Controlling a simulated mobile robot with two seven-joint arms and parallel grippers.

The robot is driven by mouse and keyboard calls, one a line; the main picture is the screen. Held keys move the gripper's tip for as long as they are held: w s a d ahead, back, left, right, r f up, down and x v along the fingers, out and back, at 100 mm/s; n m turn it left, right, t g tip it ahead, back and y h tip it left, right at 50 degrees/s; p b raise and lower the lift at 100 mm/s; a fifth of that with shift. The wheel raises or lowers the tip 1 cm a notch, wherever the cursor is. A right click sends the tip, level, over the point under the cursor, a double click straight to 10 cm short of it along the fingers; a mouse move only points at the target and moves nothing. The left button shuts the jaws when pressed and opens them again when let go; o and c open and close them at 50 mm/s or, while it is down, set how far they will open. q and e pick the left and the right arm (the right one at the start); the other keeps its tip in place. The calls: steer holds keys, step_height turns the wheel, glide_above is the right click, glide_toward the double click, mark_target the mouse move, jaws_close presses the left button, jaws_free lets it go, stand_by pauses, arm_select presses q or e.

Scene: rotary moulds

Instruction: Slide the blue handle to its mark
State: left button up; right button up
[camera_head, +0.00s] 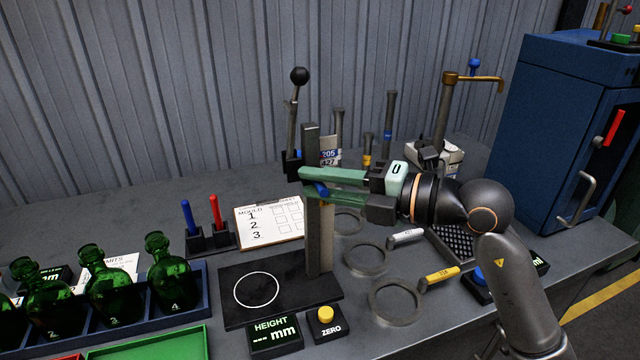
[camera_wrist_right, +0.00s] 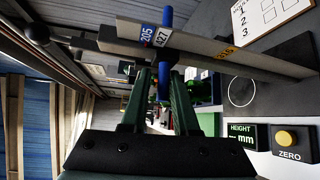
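The blue handle (camera_wrist_right: 166,32) is a bar on the upright grey column of the height gauge (camera_head: 318,230). In the head view a small blue part of it (camera_head: 320,188) shows between my right gripper's fingers. My right gripper (camera_head: 308,184) is at the column's upper part, its two green fingers apart, one above the other. In the right wrist view the fingers (camera_wrist_right: 162,75) lie either side of the handle's near end, with a narrow gap visible; contact is unclear. Number labels 205 and 427 (camera_wrist_right: 143,38) and an orange one, 315 (camera_wrist_right: 226,53), sit along the column. My left gripper is not in view.
The gauge's dark base has a white circle (camera_head: 257,290), with a HEIGHT display (camera_head: 275,337) and yellow ZERO button (camera_head: 325,315) in front. Green bottles (camera_head: 170,275) stand left. A clipboard (camera_head: 268,223) lies behind. Ring tools (camera_head: 395,302) lie right, under my arm.

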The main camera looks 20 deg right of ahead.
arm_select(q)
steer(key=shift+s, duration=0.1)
arm_select(e)
steer(key=shift+o, duration=1.2)
steer(key=shift+f, duration=0.1)
steer(key=shift+s+d, duration=0.2)
steer(key=shift+d, duration=0.1)
arm_select(q)
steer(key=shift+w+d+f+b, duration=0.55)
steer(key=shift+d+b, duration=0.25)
steer(key=shift+b, duration=0.45)
arm_select(e)
steer(key=v, duration=1.1)
steer(key=shift+s+d, duration=0.25)
steer(key=shift+d, duration=0.05)
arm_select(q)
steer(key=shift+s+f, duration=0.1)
